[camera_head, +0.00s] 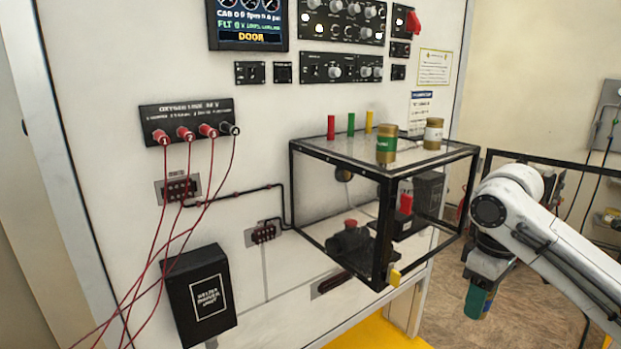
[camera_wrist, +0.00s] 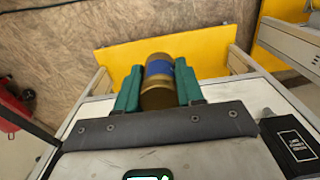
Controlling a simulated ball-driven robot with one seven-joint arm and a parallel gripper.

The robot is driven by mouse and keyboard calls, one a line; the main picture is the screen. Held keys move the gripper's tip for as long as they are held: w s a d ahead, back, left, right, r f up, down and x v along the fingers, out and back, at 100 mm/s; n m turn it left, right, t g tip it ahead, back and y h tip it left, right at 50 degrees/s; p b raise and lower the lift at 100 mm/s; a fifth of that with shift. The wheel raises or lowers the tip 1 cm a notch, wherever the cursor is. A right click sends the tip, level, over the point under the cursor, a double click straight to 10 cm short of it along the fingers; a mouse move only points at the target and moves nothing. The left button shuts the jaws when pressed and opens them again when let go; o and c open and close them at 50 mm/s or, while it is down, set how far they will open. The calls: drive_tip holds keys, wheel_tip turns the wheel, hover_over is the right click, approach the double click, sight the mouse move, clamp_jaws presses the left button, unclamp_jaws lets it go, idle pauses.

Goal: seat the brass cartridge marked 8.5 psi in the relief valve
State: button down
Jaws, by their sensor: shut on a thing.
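My gripper (camera_head: 478,300) hangs at the right of the head view, to the right of and apart from the clear box. In the wrist view its teal fingers (camera_wrist: 158,75) are shut on a brass cartridge with a blue band (camera_wrist: 158,68). I cannot read its marking. Two other brass cartridges stand upright on the box top: one with a green band (camera_head: 386,151) and one with a white band (camera_head: 433,134). Their markings are too small to read. Dark fittings (camera_head: 350,241) are inside the box; I cannot tell which part is the relief valve.
The black-framed clear box (camera_head: 335,158) juts from the white panel (camera_head: 120,70). Red, green and yellow pegs (camera_head: 351,124) stand on its top. Red leads (camera_head: 150,250) hang at the left above a black box (camera_head: 200,300). A yellow surface (camera_head: 375,335) lies below.

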drive_tip(key=s+a+f+m, duration=0.2)
drive_tip(key=s+f, duration=0.3)
drive_tip(key=f, duration=0.5)
drive_tip(key=s+a+f+m, duration=0.2)
drive_tip(key=s+a+f, duration=0.3)
drive_tip(key=f, duration=0.5)
drive_tip(key=s+a+f+m, duration=0.3)
drive_tip(key=s+f, duration=0.3)
drive_tip(key=f, duration=0.5)
drive_tip(key=shift+a, duration=0.4)
